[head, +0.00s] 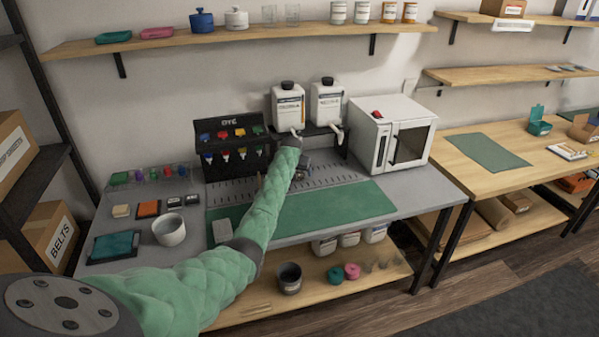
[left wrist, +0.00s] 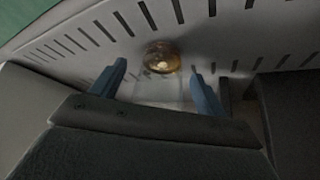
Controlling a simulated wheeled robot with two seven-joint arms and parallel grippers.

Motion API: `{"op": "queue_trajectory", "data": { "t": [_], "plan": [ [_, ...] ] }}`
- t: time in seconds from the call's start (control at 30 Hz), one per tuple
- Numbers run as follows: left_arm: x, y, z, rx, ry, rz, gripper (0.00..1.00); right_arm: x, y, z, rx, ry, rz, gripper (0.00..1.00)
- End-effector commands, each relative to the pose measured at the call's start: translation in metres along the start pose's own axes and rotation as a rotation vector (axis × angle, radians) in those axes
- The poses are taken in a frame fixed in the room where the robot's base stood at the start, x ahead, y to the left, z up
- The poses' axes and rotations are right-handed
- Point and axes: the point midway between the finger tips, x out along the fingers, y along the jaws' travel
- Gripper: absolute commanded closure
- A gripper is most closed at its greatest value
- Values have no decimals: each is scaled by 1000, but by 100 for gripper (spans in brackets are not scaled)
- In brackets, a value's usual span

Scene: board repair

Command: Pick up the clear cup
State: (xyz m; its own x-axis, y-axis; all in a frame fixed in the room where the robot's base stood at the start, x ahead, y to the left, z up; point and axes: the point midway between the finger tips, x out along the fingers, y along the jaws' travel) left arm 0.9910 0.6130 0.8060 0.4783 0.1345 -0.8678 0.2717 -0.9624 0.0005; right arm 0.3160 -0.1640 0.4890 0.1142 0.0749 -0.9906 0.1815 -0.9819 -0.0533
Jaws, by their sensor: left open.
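In the left wrist view, a see-through cup-like shape (left wrist: 158,92) is faintly visible between the two blue fingers of my left gripper (left wrist: 159,70). A round amber patch (left wrist: 162,57), perhaps liquid in the cup, shows at its far end, over the slotted grey surface. The gripper is open, and I see no finger closed on the cup. In the head view my left arm reaches to the back of the workbench, below the white bottles, and largely hides this spot. Two other clear glasses (head: 292,14) stand on the upper shelf. My right gripper is in neither view.
Two white bottles (head: 327,103) stand on a dark rack above my arm's end. The green mat (head: 330,208) in front is largely clear.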

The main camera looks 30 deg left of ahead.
Motion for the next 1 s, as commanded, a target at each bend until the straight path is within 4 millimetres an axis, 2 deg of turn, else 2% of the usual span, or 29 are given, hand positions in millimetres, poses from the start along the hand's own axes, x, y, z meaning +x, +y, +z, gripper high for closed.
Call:
{"op": "queue_trajectory", "data": {
  "t": [0.13,0.37,0.6,1.0],
  "plan": [
    [7,0,0,1,0,0,26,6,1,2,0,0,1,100],
    [8,0,1,1,0,0,26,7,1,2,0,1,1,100],
    [8,0,1,1,0,0,73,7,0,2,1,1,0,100],
    [7,0,0,0,0,0,74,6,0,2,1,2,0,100]
  ]
}}
